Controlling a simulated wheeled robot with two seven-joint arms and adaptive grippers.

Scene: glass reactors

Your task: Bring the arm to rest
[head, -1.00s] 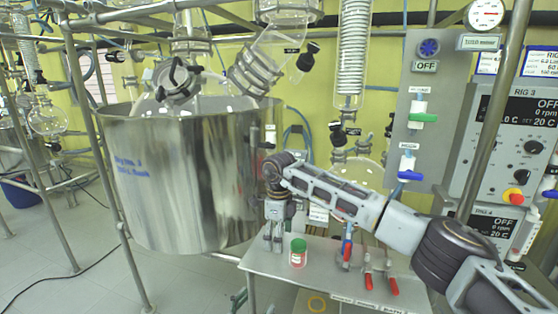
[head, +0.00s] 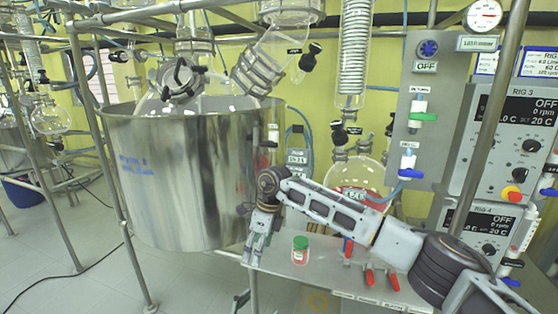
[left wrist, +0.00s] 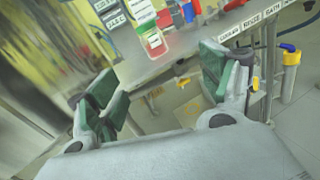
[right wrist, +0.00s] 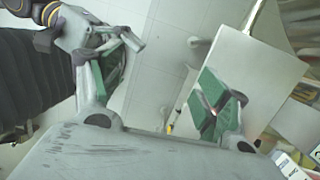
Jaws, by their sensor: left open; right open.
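My right gripper (head: 255,247) hangs pointing down at the shelf's left end, between the steel vessel and a green-capped jar (head: 300,250). The jar stands upright, apart from the fingers. My right forearm (head: 330,212) reaches across above the shelf from the right. In the right wrist view the right gripper (right wrist: 165,95) has its green-padded fingers wide apart, with nothing between them.
A large steel vessel (head: 190,180) stands left of the shelf (head: 330,277). A round flask (head: 355,178) and control panels (head: 510,130) are behind my arm. Open floor (head: 70,270) is at left.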

